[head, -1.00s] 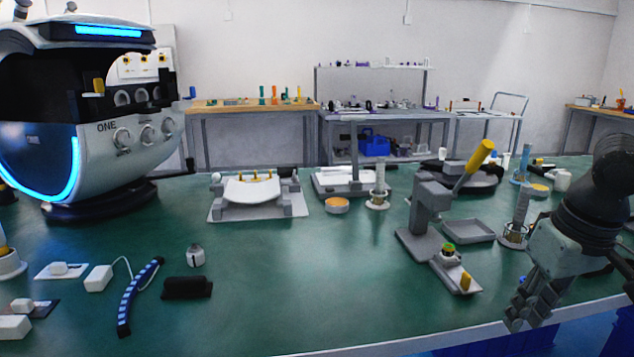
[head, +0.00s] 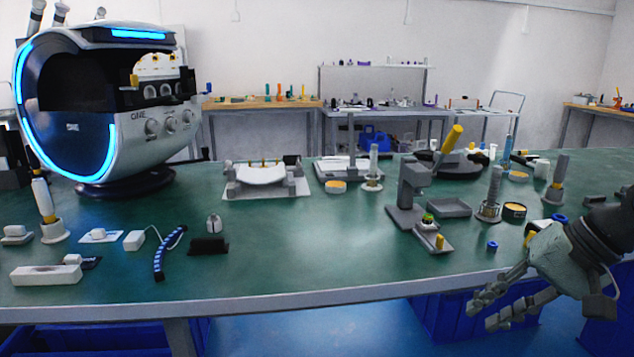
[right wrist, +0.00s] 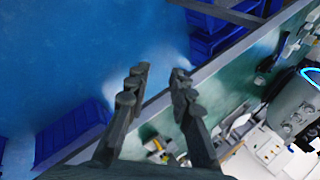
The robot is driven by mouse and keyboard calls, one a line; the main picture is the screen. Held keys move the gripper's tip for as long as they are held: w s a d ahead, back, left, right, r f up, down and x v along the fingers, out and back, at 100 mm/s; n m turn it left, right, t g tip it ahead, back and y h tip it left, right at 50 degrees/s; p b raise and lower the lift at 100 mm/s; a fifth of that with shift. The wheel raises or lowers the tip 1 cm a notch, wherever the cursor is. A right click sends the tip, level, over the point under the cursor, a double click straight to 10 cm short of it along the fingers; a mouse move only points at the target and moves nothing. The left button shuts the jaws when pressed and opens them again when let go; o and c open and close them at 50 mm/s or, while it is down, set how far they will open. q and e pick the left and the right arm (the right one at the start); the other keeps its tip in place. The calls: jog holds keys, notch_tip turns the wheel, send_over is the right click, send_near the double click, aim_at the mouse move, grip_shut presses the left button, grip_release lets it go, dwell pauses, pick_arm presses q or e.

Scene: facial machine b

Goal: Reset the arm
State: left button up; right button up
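My right gripper (head: 487,312) is at the lower right of the head view, in front of the table's near edge and above the blue floor. Its two fingers are spread apart with nothing between them. The right wrist view shows the same gripper (right wrist: 158,82) with a clear gap between the fingers, over the floor and table edge. My left gripper is not in the head view. The facial machine (head: 80,110), a large white and dark body with glowing blue strips, stands on the table at the left.
The green table (head: 330,240) holds a grey press with a yellow handle (head: 410,195), a white curved holder (head: 262,174), a blue striped strip (head: 165,255) and a small blue ring (head: 492,246). Blue crates (head: 470,318) sit under the front edge. The table's middle front is clear.

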jog(key=w+d+f+m+t+y, duration=0.15)
jog(key=w+d+m+t, duration=0.4)
jog(key=m, duration=0.75)
jog(key=w+d+f+m+t, duration=0.35)
jog(key=w+m+t, duration=0.2)
jog(key=m, duration=0.75)
jog(key=s+d+f+m+h, duration=0.2)
jog(key=d+f+m+h, duration=0.2)
jog(key=f+m, duration=0.45)
jog(key=s+d+f+m+h, duration=0.2)
jog(key=d+f+m+h, duration=0.3)
jog(key=f+m, duration=0.3)
jog(key=s+a+f+m+g+h, duration=0.1)
jog(key=s+a+f+m+g, duration=0.25)
jog(key=s+f+m, duration=0.5)
jog(key=s+a+f+m+g+h, duration=0.15)
jog(key=s+f+m+g, duration=0.35)
jog(key=f, duration=0.7)
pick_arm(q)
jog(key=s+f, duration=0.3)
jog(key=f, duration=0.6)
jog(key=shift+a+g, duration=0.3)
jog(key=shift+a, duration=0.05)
pick_arm(e)
jog(key=s+a+f+m+g+y, duration=0.3)
jog(key=s+a+f+m, duration=0.5)
jog(key=s+a+f, duration=0.3)
jog(key=s+a+g, duration=0.1)
jog(key=a, duration=0.2)
jog(key=shift+s, duration=0.25)
